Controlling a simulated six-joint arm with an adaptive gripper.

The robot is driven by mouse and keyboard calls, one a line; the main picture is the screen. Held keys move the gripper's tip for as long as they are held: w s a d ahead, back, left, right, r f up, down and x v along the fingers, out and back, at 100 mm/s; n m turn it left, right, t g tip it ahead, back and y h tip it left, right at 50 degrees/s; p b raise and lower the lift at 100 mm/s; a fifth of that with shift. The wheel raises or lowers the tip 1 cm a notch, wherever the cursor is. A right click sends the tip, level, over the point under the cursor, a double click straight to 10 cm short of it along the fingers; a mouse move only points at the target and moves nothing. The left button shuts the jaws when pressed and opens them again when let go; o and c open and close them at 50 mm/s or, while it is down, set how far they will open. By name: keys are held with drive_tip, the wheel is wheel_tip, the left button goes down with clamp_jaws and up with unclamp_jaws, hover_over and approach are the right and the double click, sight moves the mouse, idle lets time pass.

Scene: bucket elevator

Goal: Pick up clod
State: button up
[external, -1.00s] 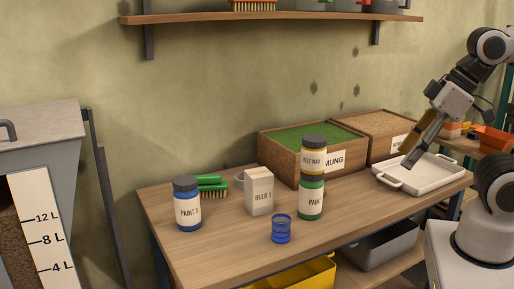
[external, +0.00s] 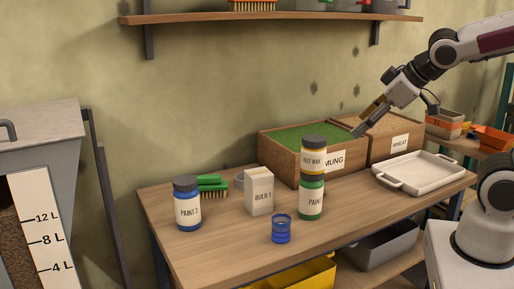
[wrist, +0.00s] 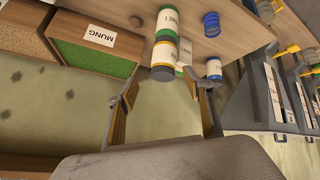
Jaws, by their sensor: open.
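My gripper (external: 359,130) is over the seed boxes in the external view, pointing down and left, near the divide between the MUNG and WHEAT boxes. In the wrist view its two fingers (wrist: 163,84) stand apart with nothing between them.
The green-topped MUNG box (external: 283,157) and WHEAT box (external: 382,150) stand at the back. Stacked paint jars (external: 311,200), a blue cup (external: 281,231), a bulb carton (external: 259,192) and another paint jar (external: 187,208) stand upright. A white tray (external: 420,169) sits empty at right.

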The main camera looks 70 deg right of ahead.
drive_tip(key=w+d+f+n, duration=0.1)
drive_tip(key=w+d+f, duration=0.2)
drive_tip(key=d, duration=0.2)
drive_tip(key=w+d+f+t, duration=0.1)
drive_tip(key=w+d+f, duration=0.1)
drive_tip(key=d+f, duration=0.3)
drive_tip(key=w+d+f+n, duration=0.1)
drive_tip(key=w+d+f, duration=0.15)
drive_tip(key=d, duration=0.35)
drive_tip(key=s+f+t+y, duration=0.1)
drive_tip(key=f, duration=0.3)
drive_tip(key=s+d+f+t+y, duration=0.1)
drive_tip(key=f, duration=0.4)
drive_tip(key=d+f+t+y, duration=0.1)
drive_tip(key=f, duration=0.4)
drive_tip(key=shift+s+d+f, duration=0.2)
drive_tip(key=shift+s+d, duration=0.05)
drive_tip(key=shift+s, duration=0.15)
drive_tip(key=shift+s+a+f+m+t+y, duration=0.3)
drive_tip(key=shift+s+a+f+t+y, duration=0.1)
drive_tip(key=shift+s+f+t, duration=0.1)
drive_tip(key=shift+w, duration=0.15)
drive_tip(key=shift+x, duration=1.2)
drive_tip(key=shift+f, duration=0.15)
